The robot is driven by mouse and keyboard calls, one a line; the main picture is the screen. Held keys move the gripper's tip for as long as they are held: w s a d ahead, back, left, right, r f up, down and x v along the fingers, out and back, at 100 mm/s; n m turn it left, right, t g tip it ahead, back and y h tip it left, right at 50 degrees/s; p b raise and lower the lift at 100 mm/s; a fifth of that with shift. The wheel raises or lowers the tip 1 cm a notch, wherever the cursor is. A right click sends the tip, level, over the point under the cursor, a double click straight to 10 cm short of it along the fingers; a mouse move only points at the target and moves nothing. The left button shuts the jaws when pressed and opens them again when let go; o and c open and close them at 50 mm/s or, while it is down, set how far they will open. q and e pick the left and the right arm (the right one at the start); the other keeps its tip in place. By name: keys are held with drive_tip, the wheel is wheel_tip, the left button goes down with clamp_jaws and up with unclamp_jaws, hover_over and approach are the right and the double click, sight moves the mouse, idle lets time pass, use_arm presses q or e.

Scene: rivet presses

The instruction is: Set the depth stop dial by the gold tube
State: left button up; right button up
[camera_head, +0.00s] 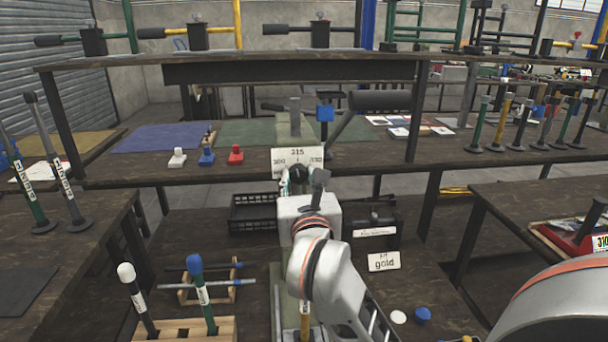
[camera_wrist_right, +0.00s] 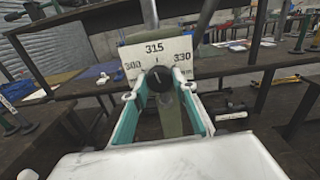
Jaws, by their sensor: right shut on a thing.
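The depth stop dial has a white scale plate (camera_head: 298,158) reading 300, 315 and 330, fixed at the press on the middle bench. In the right wrist view its black knob (camera_wrist_right: 159,79) sits under 315, with a light mark that points roughly upward. My right gripper (camera_head: 292,184) is shut on the knob; its teal fingers (camera_wrist_right: 158,96) stand either side of it. A yellowish tube with a white label (camera_head: 305,318) shows below my right arm, partly hidden by it. A card reading "kit gold" (camera_head: 384,262) stands to its right. My left gripper is out of view.
A wooden rack (camera_head: 215,328) holds a white-capped tube (camera_head: 137,299) and a blue-capped tube (camera_head: 202,294). A black crate (camera_head: 253,214) lies behind my arm. A blue cap (camera_head: 423,314) lies at right.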

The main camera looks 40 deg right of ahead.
drive_tip(key=shift+r+n+p, duration=0.45)
drive_tip(key=shift+n, duration=0.05)
drive_tip(key=shift+n+p, duration=0.4)
drive_tip(key=shift+p, duration=0.1)
drive_tip(key=shift+n+p, duration=0.5)
drive_tip(key=shift+p, duration=0.05)
drive_tip(key=n+p, duration=0.3)
drive_tip(key=p, duration=0.1)
drive_tip(key=n+p, duration=0.2)
drive_tip(key=p, duration=0.1)
drive_tip(key=shift+f, duration=0.2)
drive_tip(key=shift+f+n+p, duration=0.1)
drive_tip(key=shift+n+p, duration=0.3)
drive_tip(key=shift+p, duration=0.05)
use_arm(q)
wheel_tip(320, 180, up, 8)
drive_tip(key=p, duration=0.1)
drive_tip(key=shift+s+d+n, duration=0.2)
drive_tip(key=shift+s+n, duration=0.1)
use_arm(e)
drive_tip(key=shift+f+n, duration=0.25)
drive_tip(key=shift+n, duration=0.35)
